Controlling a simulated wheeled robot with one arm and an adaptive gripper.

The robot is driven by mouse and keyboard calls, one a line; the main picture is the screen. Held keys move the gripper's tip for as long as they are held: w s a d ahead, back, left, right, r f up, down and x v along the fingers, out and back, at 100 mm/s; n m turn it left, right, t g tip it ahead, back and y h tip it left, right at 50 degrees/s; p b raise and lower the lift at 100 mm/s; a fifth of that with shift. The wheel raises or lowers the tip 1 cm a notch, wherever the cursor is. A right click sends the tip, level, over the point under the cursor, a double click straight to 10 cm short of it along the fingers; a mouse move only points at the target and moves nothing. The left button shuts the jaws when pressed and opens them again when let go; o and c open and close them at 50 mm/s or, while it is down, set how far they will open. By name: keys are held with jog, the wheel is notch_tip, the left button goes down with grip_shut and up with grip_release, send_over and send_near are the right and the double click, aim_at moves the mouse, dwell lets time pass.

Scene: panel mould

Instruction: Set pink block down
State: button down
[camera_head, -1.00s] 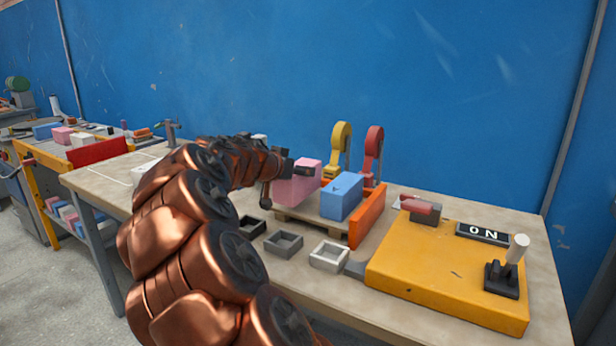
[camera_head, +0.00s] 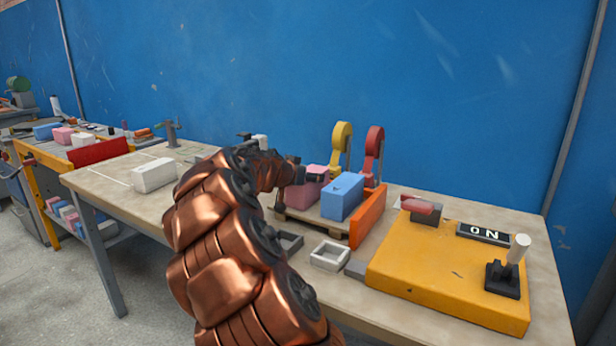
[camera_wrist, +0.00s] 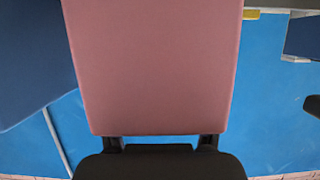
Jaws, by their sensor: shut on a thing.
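The pink block (camera_head: 307,187) is in my gripper (camera_head: 300,176), at the left of the light blue block (camera_head: 342,196) in the head view. In the wrist view the pink block (camera_wrist: 155,65) fills the middle, with the dark gripper fingers (camera_wrist: 160,142) at its lower end. The gripper is shut on it. The pink block is at or just over the wooden pallet (camera_head: 299,217); my arm hides part of the contact, so I cannot tell whether it touches. The blue block stands on the pallet.
An orange plate (camera_head: 368,217) borders the pallet on the right. Yellow (camera_head: 341,143) and red (camera_head: 373,152) clamps stand behind it. Small trays, one of them white (camera_head: 329,255), lie in front. A yellow panel (camera_head: 440,270) with a lever is at right. A white block (camera_head: 154,175) sits at left.

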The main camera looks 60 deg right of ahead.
dwell(0.3)
jog(key=shift+c, duration=0.9)
grip_release()
jog(key=shift+r, duration=0.2)
jog(key=v, duration=1.2)
jog(key=shift+s+a+f, duration=0.1)
jog(key=shift+f, duration=0.05)
